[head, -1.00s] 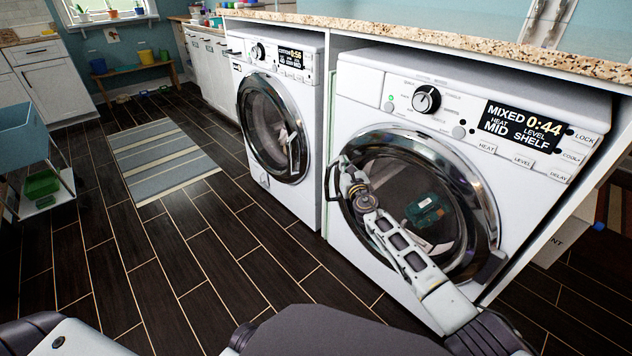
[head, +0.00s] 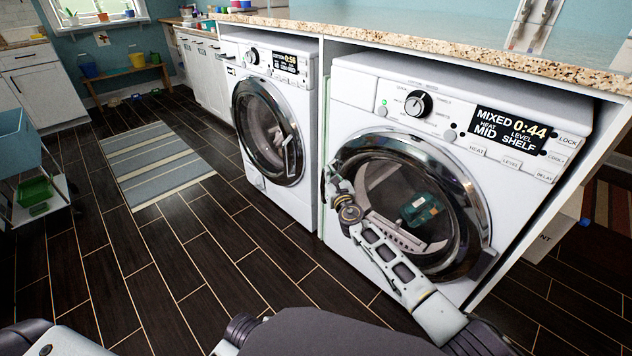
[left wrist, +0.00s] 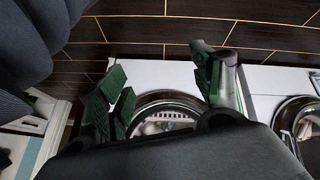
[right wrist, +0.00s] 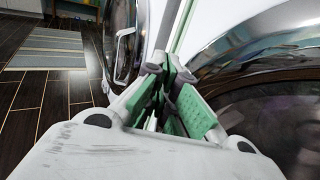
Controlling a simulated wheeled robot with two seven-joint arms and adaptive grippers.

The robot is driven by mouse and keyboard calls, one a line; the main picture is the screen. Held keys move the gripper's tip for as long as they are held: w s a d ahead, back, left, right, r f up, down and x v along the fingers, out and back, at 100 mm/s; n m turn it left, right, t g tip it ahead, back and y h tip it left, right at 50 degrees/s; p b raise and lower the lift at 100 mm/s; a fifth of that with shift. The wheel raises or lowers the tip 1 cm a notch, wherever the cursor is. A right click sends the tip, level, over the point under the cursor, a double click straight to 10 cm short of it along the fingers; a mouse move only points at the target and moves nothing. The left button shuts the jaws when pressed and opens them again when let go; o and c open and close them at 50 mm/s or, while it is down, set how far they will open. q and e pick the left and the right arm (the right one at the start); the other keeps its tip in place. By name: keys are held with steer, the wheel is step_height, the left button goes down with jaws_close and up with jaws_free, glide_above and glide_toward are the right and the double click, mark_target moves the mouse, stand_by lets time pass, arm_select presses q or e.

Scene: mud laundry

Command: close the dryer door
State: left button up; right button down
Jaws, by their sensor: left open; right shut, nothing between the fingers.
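The dryer (head: 520,165) is the nearer white machine at right, its display reading MIXED 0:44. Its round chrome-rimmed door (head: 440,165) covers the front opening; I cannot tell whether it is fully shut or slightly ajar. My right gripper (head: 330,181) is shut and empty at the door's left edge, with the arm across the lower left of the door. In the right wrist view the fingers (right wrist: 163,95) are together beside the chrome rim (right wrist: 255,38); contact is unclear. My left gripper (left wrist: 165,90) is open and empty in the left wrist view, away from the door.
A second white machine (head: 305,110), reading 0:56, stands to the left with its round door closed. A granite counter (head: 450,45) runs above both. A striped rug (head: 160,160) lies on the dark floor. A cart with a green tub (head: 35,190) stands far left.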

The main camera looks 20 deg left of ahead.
arm_select(q)
step_height(320, 180, up, 6)
steer(key=a+g+y+p, duration=0.1)
steer(key=p, duration=0.1)
steer(key=shift+s+a, duration=0.4)
steer(key=shift+s, duration=0.05)
arm_select(e)
steer(key=s+a, duration=0.3)
steer(key=s, duration=0.3)
arm_select(q)
steer(key=shift+f, duration=0.15)
arm_select(e)
steer(key=shift+a, duration=0.1)
